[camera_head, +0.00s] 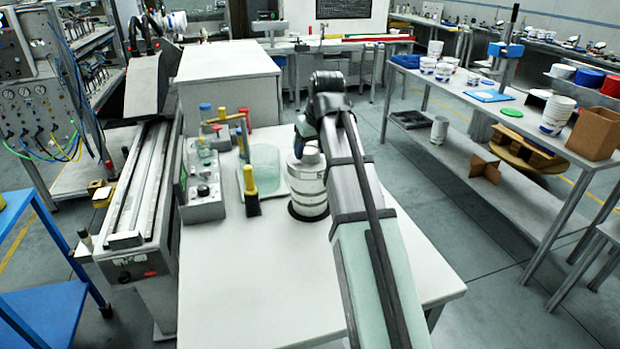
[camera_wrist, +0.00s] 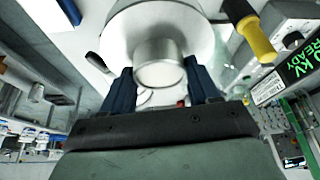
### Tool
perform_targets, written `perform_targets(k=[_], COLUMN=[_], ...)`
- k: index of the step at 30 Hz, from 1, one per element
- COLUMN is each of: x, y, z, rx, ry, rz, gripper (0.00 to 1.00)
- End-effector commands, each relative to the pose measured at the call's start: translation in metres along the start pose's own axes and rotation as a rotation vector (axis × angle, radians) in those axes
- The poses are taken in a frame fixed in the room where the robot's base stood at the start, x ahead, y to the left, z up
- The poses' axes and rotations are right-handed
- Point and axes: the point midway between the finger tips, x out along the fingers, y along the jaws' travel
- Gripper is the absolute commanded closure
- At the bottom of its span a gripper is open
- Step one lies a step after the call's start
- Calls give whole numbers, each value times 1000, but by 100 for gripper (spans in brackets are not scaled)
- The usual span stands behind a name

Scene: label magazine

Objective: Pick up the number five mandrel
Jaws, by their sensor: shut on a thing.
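A white, stepped cylindrical mandrel (camera_head: 310,184) stands upright near the middle of the white table, with a dark ring around its base. No number is readable on it. In the wrist view its round metal neck (camera_wrist: 160,63) shows below a wide white body. My gripper (camera_wrist: 162,84) has its two dark blue fingers on either side of this neck, shut on it. In the head view my gripper (camera_head: 307,133) is at the top of the mandrel, partly hidden by my arm. I cannot tell whether the base touches the table.
A yellow-handled tool (camera_head: 250,182) with a black foot is close left of the mandrel, near a pale green plate (camera_head: 264,160). A grey control box (camera_head: 203,185) stands farther left beside a long rail machine (camera_head: 140,190). The front of the table (camera_head: 245,285) is clear.

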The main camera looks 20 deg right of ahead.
Motion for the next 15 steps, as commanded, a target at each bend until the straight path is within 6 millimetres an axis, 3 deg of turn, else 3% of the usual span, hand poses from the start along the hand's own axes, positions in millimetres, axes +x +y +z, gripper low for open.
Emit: perform_targets(k=[3,15], x=[0,-1], y=[0,0], z=[0,-1], rx=[0,0], ry=[0,2], rz=[0,0], gripper=[100,100])
